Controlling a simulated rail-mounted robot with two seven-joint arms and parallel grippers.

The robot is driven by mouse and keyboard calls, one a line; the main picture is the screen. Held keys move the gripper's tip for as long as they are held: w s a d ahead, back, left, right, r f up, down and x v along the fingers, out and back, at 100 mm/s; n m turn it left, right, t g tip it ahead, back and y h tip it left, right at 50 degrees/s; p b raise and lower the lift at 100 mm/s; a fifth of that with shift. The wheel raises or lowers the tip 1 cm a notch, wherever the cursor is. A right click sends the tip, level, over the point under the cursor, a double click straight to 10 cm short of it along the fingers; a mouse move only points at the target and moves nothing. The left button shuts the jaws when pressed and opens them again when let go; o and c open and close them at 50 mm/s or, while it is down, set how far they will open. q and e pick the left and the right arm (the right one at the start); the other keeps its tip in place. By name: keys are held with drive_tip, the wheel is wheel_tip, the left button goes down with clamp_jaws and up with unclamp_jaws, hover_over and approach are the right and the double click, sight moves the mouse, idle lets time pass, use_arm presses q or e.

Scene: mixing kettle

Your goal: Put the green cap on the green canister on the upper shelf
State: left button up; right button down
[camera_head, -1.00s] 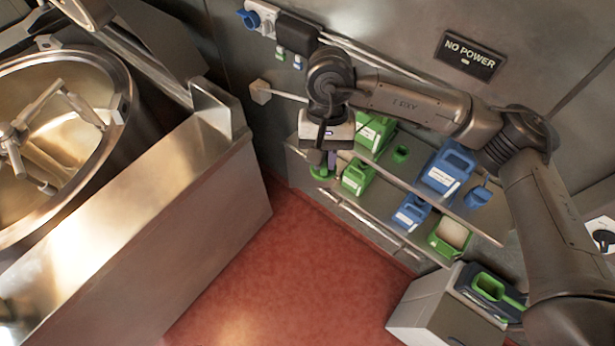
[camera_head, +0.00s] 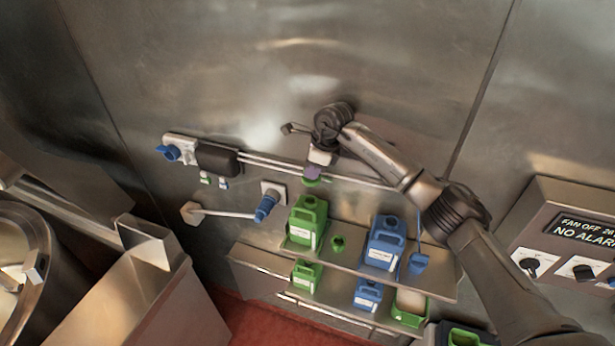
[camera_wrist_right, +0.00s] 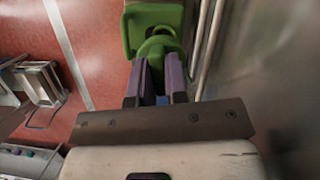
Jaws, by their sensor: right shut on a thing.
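The green canister (camera_head: 306,222) stands upright at the left of the upper shelf (camera_head: 345,262), its handle and pale label visible. My right gripper (camera_head: 313,173) points down above it, shut on the green cap (camera_head: 312,182). The cap is just above the canister's top; I cannot tell whether they touch. In the right wrist view, the cap (camera_wrist_right: 158,47) sits between the purple fingertips (camera_wrist_right: 161,75), with the green canister (camera_wrist_right: 155,16) just beyond. The cap hides part of the canister there. My left gripper is not in view.
A small green item (camera_head: 338,243), a blue canister (camera_head: 384,243) and a blue item (camera_head: 418,264) share the upper shelf. Below are a smaller green canister (camera_head: 306,275), a blue canister (camera_head: 368,295) and a green bin (camera_head: 410,308). A rail (camera_head: 270,163) runs along the wall behind.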

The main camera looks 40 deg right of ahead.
sight(312, 185)
drive_tip(key=shift+m, duration=0.9)
drive_tip(key=shift+f+h, duration=0.1)
drive_tip(key=shift+h, duration=0.2)
drive_tip(key=shift+f+b, duration=2)
drive_tip(key=shift+f, duration=1)
drive_tip(key=shift+r, duration=0.3)
drive_tip(key=shift+f, duration=0.1)
drive_tip(key=shift+f, duration=0.15)
drive_tip(key=shift+f, duration=0.35)
drive_tip(key=shift+f+b, duration=0.35)
drive_tip(key=shift+f, duration=0.2)
